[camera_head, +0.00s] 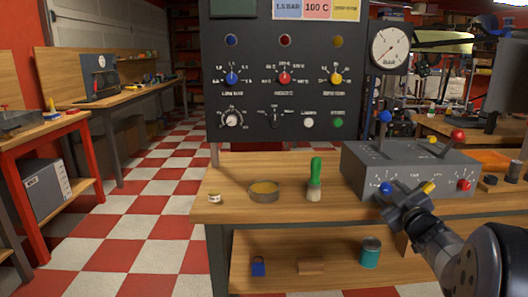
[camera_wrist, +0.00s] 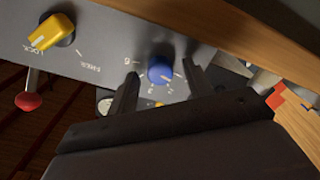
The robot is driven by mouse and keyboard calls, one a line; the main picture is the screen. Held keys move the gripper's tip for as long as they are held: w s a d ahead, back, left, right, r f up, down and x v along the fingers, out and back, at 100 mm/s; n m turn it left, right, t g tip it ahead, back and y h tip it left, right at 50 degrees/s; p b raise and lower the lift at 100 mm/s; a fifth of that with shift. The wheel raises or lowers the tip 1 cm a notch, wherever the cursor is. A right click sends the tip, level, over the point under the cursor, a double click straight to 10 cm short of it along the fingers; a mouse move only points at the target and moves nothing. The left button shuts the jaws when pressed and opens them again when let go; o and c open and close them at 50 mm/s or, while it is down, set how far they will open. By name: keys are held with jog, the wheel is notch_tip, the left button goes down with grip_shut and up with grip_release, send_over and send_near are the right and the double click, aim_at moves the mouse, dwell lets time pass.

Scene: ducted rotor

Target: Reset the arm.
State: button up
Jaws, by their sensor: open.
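My gripper (camera_head: 392,197) is in front of the grey control box (camera_head: 358,172) on the workbench. In the wrist view my gripper (camera_wrist: 160,82) has its two dark fingers apart. A blue knob (camera_wrist: 161,70) with a numbered scale shows between the fingertips. I cannot tell whether the fingers touch it. The same blue knob (camera_head: 386,188) shows at the gripper's tip in the head view. My arm (camera_head: 440,245) reaches in from the lower right.
The box also carries a yellow knob (camera_wrist: 52,32), a red-tipped lever (camera_wrist: 29,101), a red knob (camera_head: 464,185) and a blue-topped lever (camera_head: 385,117). A dark panel (camera_head: 280,125) rises behind.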

jog(key=m+p, duration=0.1)
jog(key=m, duration=0.3)
jog(key=shift+r, duration=0.1)
jog(key=shift+m+p, duration=0.65)
jog(key=shift+m, duration=1.05)
